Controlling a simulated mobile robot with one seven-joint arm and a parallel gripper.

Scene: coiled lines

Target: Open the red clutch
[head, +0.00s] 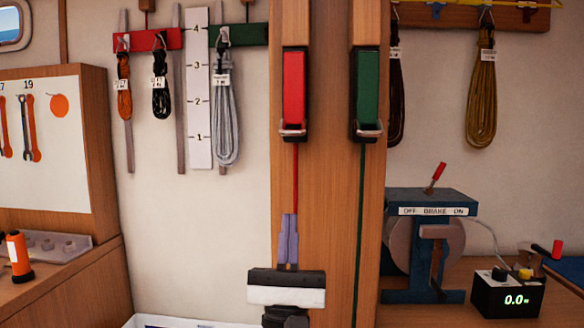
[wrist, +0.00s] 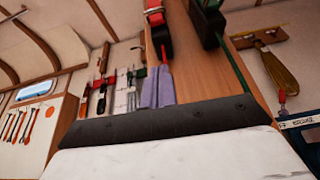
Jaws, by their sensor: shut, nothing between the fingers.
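The red clutch (head: 293,92) is mounted high on the wooden post, left of a green clutch (head: 367,92). Its red lever lies flat along the dark housing, with a metal piece across its lower end. A red line runs straight down from it. My gripper (head: 288,216) is below the red clutch, in front of the post, fingers pointing up. The purple-grey fingers are together and empty, apart from the clutch. In the wrist view the fingers (wrist: 155,72) show beneath the red clutch (wrist: 160,38), whose upper part is cut off by the picture edge.
The wooden post (head: 330,200) carries both clutches. Coiled lines hang from a red rack (head: 147,40) and a green rack (head: 250,33) at left. A blue brake winch (head: 432,240) and a black display box (head: 507,294) stand at right. Space between gripper and clutch looks clear.

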